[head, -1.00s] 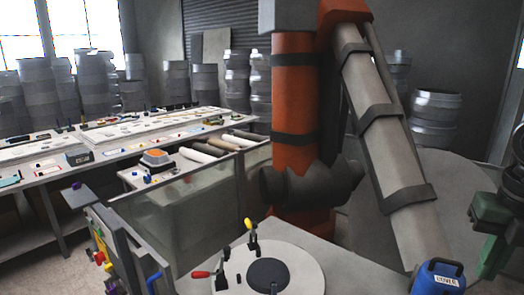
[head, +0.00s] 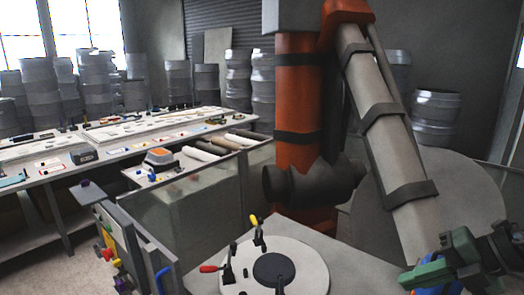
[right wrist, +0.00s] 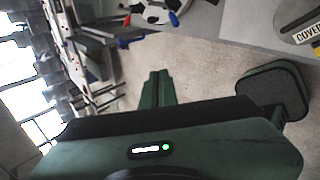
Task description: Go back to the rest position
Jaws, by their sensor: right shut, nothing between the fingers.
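My right gripper (head: 424,274) is green and comes in at the lower right of the head view. It is above the bench corner, in front of a blue object (head: 450,288) that it mostly hides. In the right wrist view its green fingers (right wrist: 155,88) are together with nothing between them, pointing over bare floor. My left gripper is not in view.
A round white plate (head: 310,270) with a dark disc and toggle clamps sits on the near bench. An orange column machine (head: 297,100) stands behind it. A part labelled COVER (right wrist: 305,28) shows in the right wrist view. Floor (right wrist: 210,70) there is clear.

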